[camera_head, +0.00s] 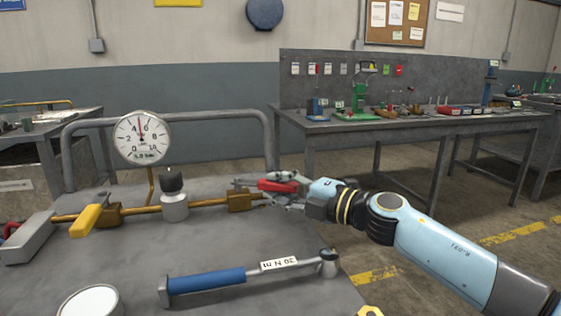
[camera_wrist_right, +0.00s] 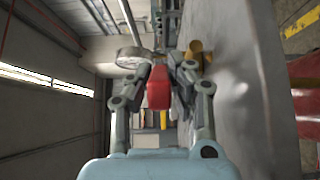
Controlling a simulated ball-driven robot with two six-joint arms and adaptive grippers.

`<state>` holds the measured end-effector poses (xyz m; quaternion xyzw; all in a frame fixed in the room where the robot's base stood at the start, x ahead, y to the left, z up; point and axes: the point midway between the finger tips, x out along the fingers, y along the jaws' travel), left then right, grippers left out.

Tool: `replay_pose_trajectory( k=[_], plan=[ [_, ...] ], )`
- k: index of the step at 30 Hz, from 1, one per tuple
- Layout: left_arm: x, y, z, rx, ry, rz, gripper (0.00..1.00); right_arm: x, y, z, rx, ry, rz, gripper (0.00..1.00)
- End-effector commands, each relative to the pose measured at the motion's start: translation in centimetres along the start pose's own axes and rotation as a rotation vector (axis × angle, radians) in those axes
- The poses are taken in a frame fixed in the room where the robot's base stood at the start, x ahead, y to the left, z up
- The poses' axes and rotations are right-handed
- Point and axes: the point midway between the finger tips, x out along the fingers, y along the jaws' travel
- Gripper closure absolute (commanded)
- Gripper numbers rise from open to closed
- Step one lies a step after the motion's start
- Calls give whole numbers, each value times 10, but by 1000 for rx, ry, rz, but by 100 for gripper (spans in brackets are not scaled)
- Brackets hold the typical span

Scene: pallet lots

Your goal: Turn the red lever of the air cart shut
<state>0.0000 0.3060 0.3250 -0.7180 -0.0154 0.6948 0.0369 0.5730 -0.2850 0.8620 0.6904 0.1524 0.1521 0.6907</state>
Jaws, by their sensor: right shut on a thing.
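The red lever (camera_head: 277,186) is at the right end of the brass pipe (camera_head: 210,204) on the air cart (camera_head: 140,265). My right gripper (camera_head: 274,189) reaches it from the right and is shut on it. In the right wrist view the red lever (camera_wrist_right: 159,88) sits between the two fingers of the gripper (camera_wrist_right: 160,84). The fingers partly hide the lever and its valve. A round gauge (camera_head: 142,137) stands above the pipe, its needle pointing near 5. My left gripper is not in view.
A blue-handled torque wrench (camera_head: 208,281) lies on the cart top in front of the pipe. A yellow lever (camera_head: 86,220) is at the pipe's left. A grey rail (camera_head: 200,115) runs along the cart's back. A workbench (camera_head: 420,123) stands behind.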

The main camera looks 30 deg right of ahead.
Motion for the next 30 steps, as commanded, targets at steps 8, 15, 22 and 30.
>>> replay_pose_trajectory(
  k=[8,15,22,30],
  plan=[
    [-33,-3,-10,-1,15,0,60,-4,2,-12,5,-124,-2,100],
    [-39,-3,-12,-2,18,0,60,-5,-1,-14,4,-166,-2,100],
    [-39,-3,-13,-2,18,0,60,-5,-2,-14,2,-171,-3,100],
    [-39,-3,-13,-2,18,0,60,-5,-2,-14,2,-170,-3,69]
  ],
)
